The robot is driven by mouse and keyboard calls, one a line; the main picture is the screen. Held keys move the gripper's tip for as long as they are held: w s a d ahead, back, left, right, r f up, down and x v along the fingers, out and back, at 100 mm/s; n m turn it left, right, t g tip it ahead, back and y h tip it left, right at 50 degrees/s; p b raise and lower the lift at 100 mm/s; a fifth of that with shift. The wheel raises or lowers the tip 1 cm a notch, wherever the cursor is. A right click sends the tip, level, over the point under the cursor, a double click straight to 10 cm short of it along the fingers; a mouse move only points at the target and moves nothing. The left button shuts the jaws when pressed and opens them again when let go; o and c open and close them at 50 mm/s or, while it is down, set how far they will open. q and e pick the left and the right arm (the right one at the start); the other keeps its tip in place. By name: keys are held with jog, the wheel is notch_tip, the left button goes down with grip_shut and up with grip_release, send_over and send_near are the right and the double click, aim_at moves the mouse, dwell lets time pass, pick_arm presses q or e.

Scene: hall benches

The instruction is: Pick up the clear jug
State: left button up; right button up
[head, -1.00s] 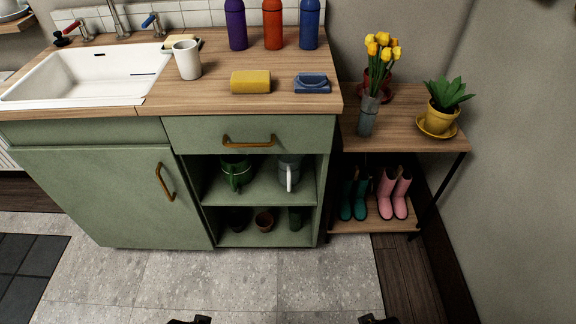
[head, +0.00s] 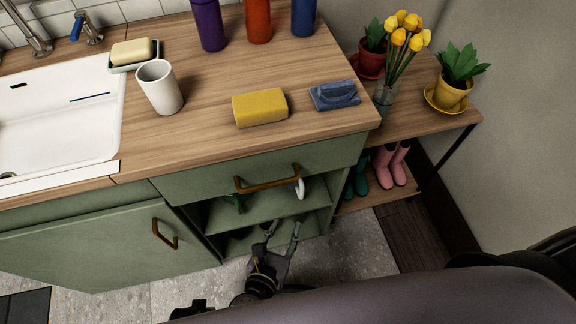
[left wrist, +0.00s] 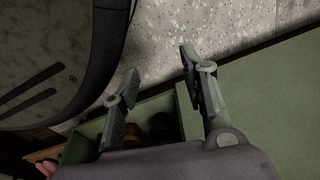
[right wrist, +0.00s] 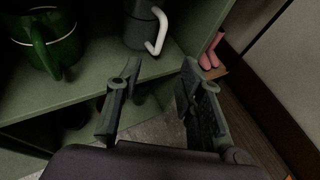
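The clear jug, greyish with a white handle, stands on the upper open shelf of the green cabinet in the right wrist view (right wrist: 138,28). In the head view only its white handle (head: 300,188) shows clearly, below the drawer front; the rest is hidden. My right gripper (head: 282,231) is in front of the open shelves, fingers apart and empty. In the right wrist view its fingers (right wrist: 160,78) are short of the jug and below its handle, not touching it. My left gripper (left wrist: 159,68) is open and empty above the floor by the cabinet.
A green jug (right wrist: 48,42) stands left of the clear jug on the same shelf (right wrist: 95,95). The drawer handle (head: 267,179) juts out above. Pink boots (right wrist: 212,52) stand to the right. The countertop holds a white cup (head: 160,88), yellow sponge (head: 260,108) and blue brush (head: 334,95).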

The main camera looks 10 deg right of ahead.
jog(key=b, duration=0.2)
send_near(301, 194)
jog(key=x, duration=0.4)
jog(key=shift+w+d, duration=0.15)
jog(key=shift+w, duration=0.05)
jog(key=b+x, duration=0.1)
jog(key=x, duration=0.4)
jog(key=shift+w+d+f, duration=0.2)
jog(key=shift+w+f, duration=0.05)
jog(key=shift+w, duration=0.05)
jog(key=shift+w+d+f, duration=0.1)
jog(key=shift+w+d, duration=0.05)
jog(key=shift+w, duration=0.1)
pick_arm(q)
jog(key=w+r, duration=0.5)
jog(key=r, duration=0.4)
jog(key=shift+w+d+r+t, duration=0.15)
jog(key=shift+w+d+t, duration=0.15)
jog(key=shift+d, duration=0.1)
pick_arm(e)
grip_shut()
